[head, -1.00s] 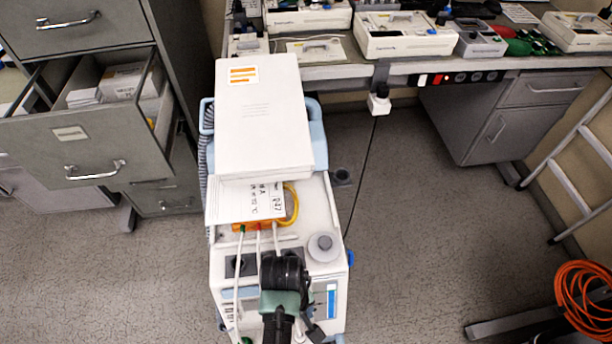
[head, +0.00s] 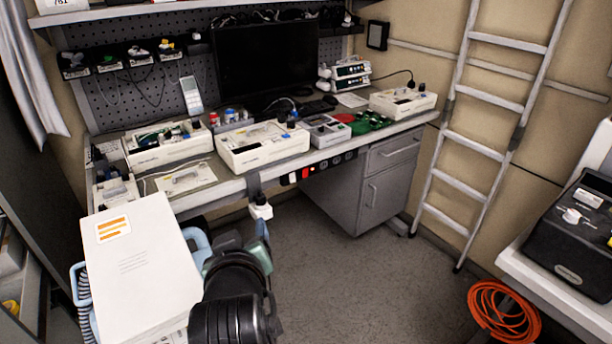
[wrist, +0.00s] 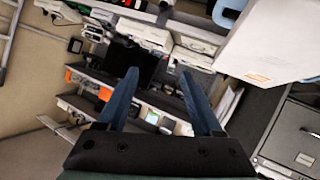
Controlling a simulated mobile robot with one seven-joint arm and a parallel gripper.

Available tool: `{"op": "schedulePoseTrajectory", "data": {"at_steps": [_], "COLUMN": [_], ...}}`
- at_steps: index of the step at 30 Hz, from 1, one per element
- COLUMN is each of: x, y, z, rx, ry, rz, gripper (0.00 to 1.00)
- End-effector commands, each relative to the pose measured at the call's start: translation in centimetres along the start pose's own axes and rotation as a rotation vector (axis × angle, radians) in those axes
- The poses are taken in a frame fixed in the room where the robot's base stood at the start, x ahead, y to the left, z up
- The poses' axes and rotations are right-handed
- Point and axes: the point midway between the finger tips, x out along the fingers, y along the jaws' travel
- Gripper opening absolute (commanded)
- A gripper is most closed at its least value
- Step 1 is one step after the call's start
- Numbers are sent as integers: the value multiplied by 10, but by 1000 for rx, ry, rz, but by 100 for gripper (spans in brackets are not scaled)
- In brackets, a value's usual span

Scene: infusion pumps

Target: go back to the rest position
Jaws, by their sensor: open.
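In the wrist view my gripper (wrist: 160,100) points toward the workbench, its two blue fingers spread apart with nothing between them. In the head view my dark arm (head: 235,295) rises at the bottom centre, beside a white box with an orange label (head: 140,270). The white box also shows at the upper right of the wrist view (wrist: 270,45). The box covers most of the light-blue and white cart (head: 196,240) at the lower left.
The workbench (head: 225,186) carries several white pump units, a grey device (head: 325,130) and a black monitor (head: 265,62). A ladder (head: 482,148) leans on the right wall. An orange cable coil (head: 503,312) hangs at the lower right. The floor (head: 350,270) between is clear.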

Motion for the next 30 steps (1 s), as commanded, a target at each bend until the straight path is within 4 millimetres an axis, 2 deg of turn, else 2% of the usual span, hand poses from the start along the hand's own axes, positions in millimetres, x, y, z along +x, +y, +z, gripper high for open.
{"op": "schedulePoseTrajectory", "data": {"at_steps": [1, 5, 6, 8, 9, 13, 15, 18, 21, 24, 30], "x": [-15, -61, -79, -109, -130, -205, -242, -284, -310, -321, -322], "y": [23, 70, 83, 102, 114, 145, 156, 165, 169, 171, 170], "z": [-36, -111, -132, -162, -180, -229, -246, -262, -269, -272, -272], "rx": [33, 108, 128, 155, 173, 215, 229, 241, 245, 248, 248], "ry": [99, 340, 415, 529, 606, 847, 958, 1080, 1154, 1186, 1188], "rz": [46, 143, 170, 209, 233, 301, 328, 353, 366, 370, 370], "gripper": [67, 67, 67, 67, 67, 67, 67, 67, 67, 67, 67]}}
